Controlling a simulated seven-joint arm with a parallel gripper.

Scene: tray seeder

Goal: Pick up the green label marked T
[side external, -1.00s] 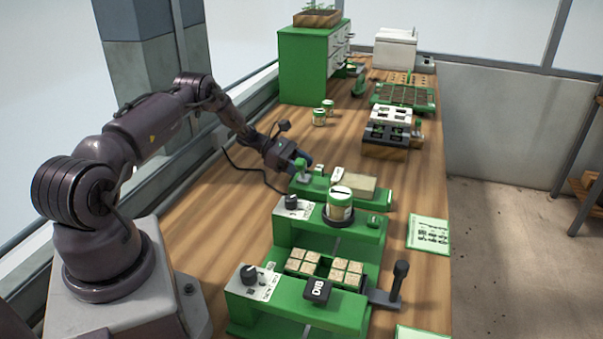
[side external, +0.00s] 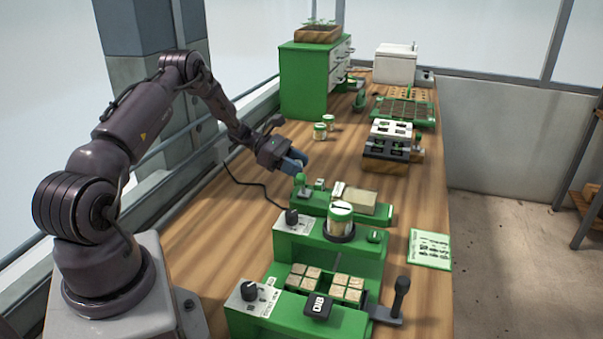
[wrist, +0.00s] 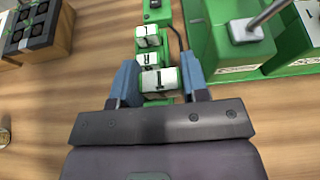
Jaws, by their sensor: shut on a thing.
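My gripper (side external: 297,160) is raised above the bench, behind the green label holder (side external: 361,210) in the side view. In the wrist view its two blue-grey fingers (wrist: 159,75) are shut on a label (wrist: 160,81) with a white face, green below and a dark mark like a T.
A green press with a jar (side external: 340,218) and a green seeder with a black lever (side external: 400,295) stand in front. A dark block with slots (side external: 387,150) is to the right. Two small cans (side external: 320,132) stand behind the gripper.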

